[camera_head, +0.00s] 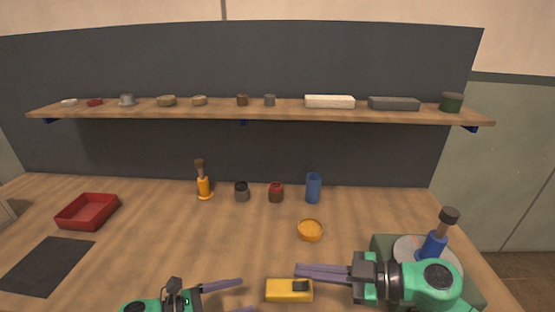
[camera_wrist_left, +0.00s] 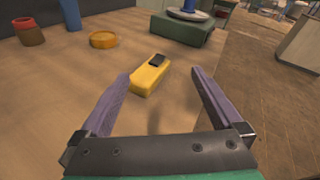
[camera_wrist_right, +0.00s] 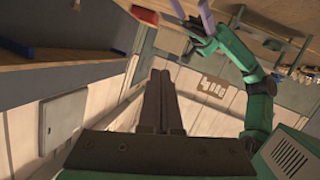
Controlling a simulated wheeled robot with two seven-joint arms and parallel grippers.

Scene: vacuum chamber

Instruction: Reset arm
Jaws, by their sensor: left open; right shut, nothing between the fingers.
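My left gripper (camera_head: 240,297) is low at the front of the table in the head view. In the left wrist view its two purple fingers (camera_wrist_left: 162,98) are spread wide and empty, with a yellow block with a dark top piece (camera_wrist_left: 150,75) beyond and between them. My right gripper (camera_head: 298,272) reaches in from the right in the head view. Its fingers are together with nothing between them, and they show closed in the right wrist view (camera_wrist_right: 160,95). The yellow block (camera_head: 289,290) lies on the table just below the right fingertips in the picture; contact cannot be told.
An orange dish (camera_head: 310,230) lies behind the yellow block. A green base (camera_head: 390,246) with a blue post (camera_head: 433,246) stands under and behind my right arm. A red tray (camera_head: 88,211) and dark mat (camera_head: 48,264) are left. Small containers line the back; a shelf (camera_head: 215,112) runs above.

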